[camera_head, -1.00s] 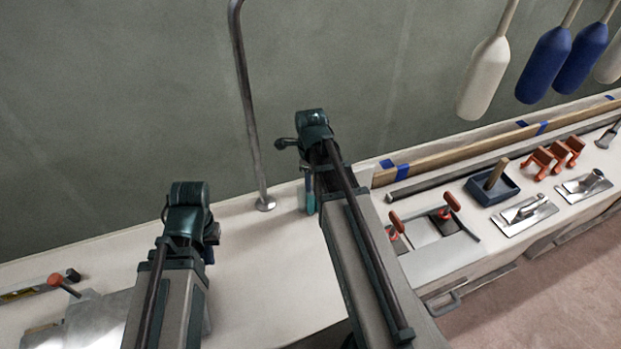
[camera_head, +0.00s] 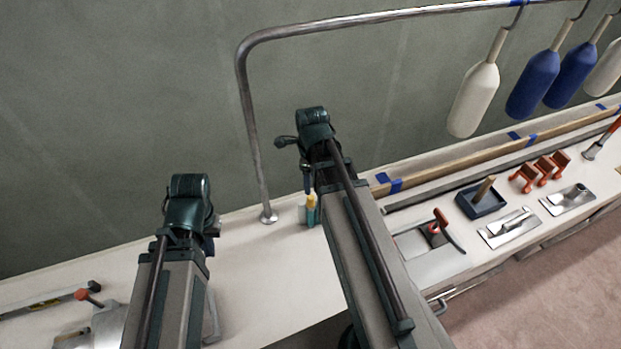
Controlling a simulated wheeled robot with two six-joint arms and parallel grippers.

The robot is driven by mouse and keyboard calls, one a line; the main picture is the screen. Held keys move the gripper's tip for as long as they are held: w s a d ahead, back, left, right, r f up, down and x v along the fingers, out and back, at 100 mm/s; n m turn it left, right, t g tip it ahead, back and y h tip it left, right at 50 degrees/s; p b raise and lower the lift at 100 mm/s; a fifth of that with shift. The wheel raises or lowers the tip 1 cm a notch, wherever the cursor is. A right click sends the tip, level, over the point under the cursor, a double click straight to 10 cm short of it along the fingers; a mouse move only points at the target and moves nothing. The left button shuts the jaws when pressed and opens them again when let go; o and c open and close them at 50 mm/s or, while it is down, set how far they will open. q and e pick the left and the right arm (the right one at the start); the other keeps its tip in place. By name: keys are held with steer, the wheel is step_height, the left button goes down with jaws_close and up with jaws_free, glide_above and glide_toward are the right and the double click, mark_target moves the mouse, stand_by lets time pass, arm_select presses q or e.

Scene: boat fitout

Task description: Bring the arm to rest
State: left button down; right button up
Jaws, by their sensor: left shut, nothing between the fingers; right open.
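My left arm comes up from the lower left, and its gripper (camera_head: 213,228) hangs mostly hidden behind the dark wrist, shut and empty. My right arm reaches further up the picture. Its gripper (camera_head: 306,182) points down under the wrist, largely hidden by the arm, open and with nothing seen in it. It appears above or in front of small yellow-topped bottles (camera_head: 311,211) on the white bench (camera_head: 255,265); I cannot tell the gap.
A metal rail (camera_head: 249,120) rises from the bench close to my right wrist. White and blue fenders (camera_head: 474,98) hang from it. An orange-ended tool (camera_head: 88,296) lies lower left.

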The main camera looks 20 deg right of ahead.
arm_select(q)
step_height(320, 180, up, 2)
steer(key=shift+r+p, duration=0.2)
steer(key=shift+p, duration=0.45)
arm_select(e)
step_height(320, 180, up, 2)
steer(key=shift+r, duration=0.25)
arm_select(q)
steer(key=shift+f+b, duration=1.15)
steer(key=shift+f, duration=0.05)
arm_select(e)
steer(key=s+a+f+n, duration=0.1)
steer(key=s+a+n, duration=0.4)
steer(key=a+n, duration=0.5)
steer(key=s+a+f+n+h, duration=0.1)
steer(key=s+a+n, duration=0.4)
steer(key=n, duration=1.5)
steer(key=shift+a+f+g, duration=0.15)
steer(key=shift+a+g, duration=0.25)
steer(key=shift+a, duration=1.95)
